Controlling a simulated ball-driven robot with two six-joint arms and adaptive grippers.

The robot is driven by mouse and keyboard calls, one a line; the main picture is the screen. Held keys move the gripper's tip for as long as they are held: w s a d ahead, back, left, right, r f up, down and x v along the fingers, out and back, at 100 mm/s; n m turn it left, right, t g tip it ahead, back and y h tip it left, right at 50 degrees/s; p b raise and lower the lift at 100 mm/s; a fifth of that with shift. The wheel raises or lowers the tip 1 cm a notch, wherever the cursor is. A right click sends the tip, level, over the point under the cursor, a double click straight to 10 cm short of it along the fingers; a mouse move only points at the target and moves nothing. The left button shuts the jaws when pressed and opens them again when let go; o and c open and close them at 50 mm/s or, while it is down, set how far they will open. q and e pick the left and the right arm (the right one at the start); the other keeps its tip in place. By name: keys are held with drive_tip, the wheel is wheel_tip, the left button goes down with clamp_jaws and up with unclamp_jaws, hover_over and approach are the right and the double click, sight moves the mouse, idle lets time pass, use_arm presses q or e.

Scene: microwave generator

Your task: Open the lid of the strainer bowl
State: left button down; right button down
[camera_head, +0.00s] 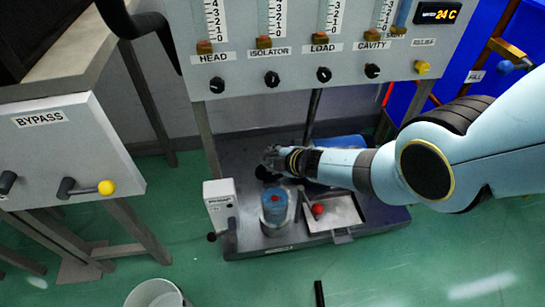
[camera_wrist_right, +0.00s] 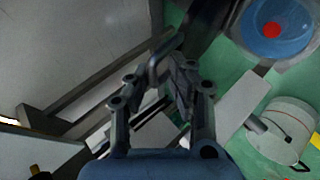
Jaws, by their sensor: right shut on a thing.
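The strainer bowl (camera_head: 274,212) is a bluish, round vessel with a red spot at its centre. It stands on the low grey platform, and its blue round top (camera_wrist_right: 278,28) shows at the upper right of the right wrist view. My right gripper (camera_head: 272,158) reaches in from the right, just behind and above the bowl. In the wrist view its fingers (camera_wrist_right: 165,72) are shut on a grey bent bar (camera_wrist_right: 160,52). I cannot tell whether this bar belongs to the lid. My left gripper is not in view.
A shallow metal tray (camera_head: 345,212) with a red ball (camera_head: 318,210) stands right of the bowl. A white box (camera_head: 220,204) with a black-knobbed lever stands left. The gauge panel (camera_head: 300,70) is behind, the BYPASS unit (camera_head: 70,150) at left. A white bucket (camera_head: 155,294) stands on the green floor.

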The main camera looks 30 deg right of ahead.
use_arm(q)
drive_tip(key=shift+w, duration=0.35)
use_arm(e)
drive_tip(key=shift+w+a+r, duration=0.2)
drive_tip(key=shift+w, duration=0.05)
drive_tip(key=c, duration=1.4)
unclamp_jaws()
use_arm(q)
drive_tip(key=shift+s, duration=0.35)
use_arm(e)
drive_tip(key=s+d, duration=0.1)
drive_tip(key=s, duration=0.3)
drive_tip(key=s+d, duration=0.1)
drive_tip(key=s, duration=0.3)
drive_tip(key=s+d, duration=0.1)
drive_tip(key=s, duration=0.4)
drive_tip(key=shift+r, duration=0.2)
